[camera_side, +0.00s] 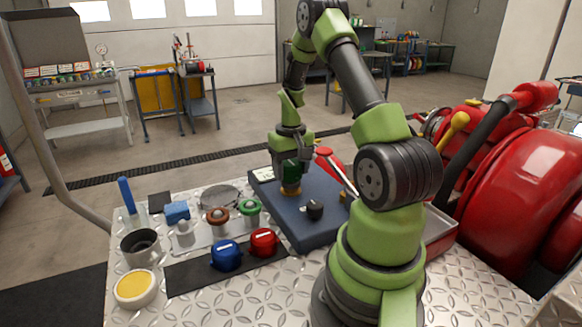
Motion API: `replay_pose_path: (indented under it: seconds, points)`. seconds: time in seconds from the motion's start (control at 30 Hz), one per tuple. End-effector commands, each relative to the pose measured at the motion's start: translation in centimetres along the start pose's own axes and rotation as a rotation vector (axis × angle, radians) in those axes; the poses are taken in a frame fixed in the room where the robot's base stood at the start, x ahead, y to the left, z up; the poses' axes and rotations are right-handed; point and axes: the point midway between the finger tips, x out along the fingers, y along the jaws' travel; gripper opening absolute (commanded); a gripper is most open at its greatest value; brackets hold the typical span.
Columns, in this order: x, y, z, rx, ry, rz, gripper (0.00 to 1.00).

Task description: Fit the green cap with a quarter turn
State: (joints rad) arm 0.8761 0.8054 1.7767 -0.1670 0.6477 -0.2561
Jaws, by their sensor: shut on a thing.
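My gripper (291,180) points down over the blue-grey plate at the middle of the bench. It is shut on the green cap (290,172), which shows as a dark green shape between the fingers. A brass-coloured fitting (291,191) stands on the plate (318,229) right under the cap. I cannot tell whether the cap touches the fitting or how it is turned. A blue cap (226,256) and a red cap (263,242) sit on a dark strip at the front left of the plate.
A black knob (315,209) and a red-handled lever (329,159) are on or by the plate. Large red machinery (530,190) fills the right.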

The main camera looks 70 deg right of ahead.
Motion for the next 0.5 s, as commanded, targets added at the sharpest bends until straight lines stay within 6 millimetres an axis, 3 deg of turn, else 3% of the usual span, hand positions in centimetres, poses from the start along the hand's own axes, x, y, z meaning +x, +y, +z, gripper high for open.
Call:
replay_pose_path:
  seconds: [0.5]
  points:
    - [0.38,0.00,0.02,0.000,-0.001,0.000,0.31]
